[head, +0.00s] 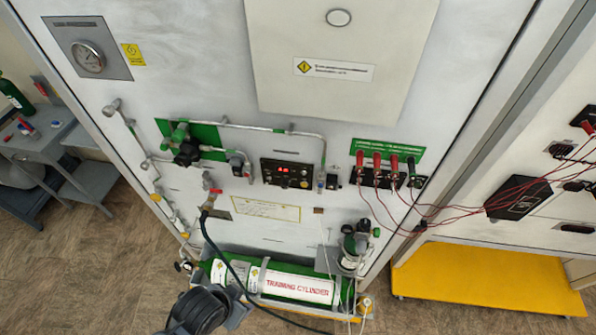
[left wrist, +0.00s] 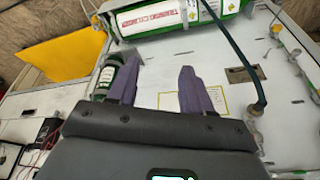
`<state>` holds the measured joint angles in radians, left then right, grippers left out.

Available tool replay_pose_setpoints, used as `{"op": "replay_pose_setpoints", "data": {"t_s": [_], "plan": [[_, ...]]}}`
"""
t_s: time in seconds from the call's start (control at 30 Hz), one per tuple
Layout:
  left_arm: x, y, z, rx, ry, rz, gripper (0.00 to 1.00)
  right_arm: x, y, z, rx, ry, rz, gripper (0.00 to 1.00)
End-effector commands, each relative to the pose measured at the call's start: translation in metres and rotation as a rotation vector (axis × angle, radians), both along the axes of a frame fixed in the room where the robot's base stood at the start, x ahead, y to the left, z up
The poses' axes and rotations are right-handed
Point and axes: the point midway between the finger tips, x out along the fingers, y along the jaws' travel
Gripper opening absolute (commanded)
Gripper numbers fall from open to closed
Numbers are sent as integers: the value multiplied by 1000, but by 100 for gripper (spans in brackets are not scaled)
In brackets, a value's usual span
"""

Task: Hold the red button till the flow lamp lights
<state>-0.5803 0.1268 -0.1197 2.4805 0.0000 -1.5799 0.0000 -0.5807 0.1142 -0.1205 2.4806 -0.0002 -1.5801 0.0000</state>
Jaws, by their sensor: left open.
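I cannot make out a red button or a flow lamp for certain; the box's small knobs are too small to tell apart. My left gripper (left wrist: 155,88) is open and empty in the left wrist view, its two purple fingers apart over the panel. In the head view its dark body is low, in front of the training cylinder (head: 300,287), well below the control box. My right gripper is not in view.
A red-handled valve (head: 215,191) with a dark hose (head: 212,235) hangs left of the box. Green-backed pipework (head: 200,135) is above left. Red and black plugs (head: 378,160) trail thin leads to the right. A yellow platform (head: 480,277) stands at right.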

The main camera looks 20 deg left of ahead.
Motion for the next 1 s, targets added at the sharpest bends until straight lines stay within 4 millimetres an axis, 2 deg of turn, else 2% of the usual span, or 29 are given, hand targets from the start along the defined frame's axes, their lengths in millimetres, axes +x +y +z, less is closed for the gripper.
{"op": "replay_pose_setpoints", "data": {"t_s": [0.1,0.13,0.43,1.0], "plan": [[0,0,0,0,0,0,50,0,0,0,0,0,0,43],[0,0,0,0,0,0,47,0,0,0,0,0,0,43],[0,-2,0,-9,0,5,1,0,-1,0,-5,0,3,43],[0,-2,0,-8,0,5,0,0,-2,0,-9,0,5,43]]}}
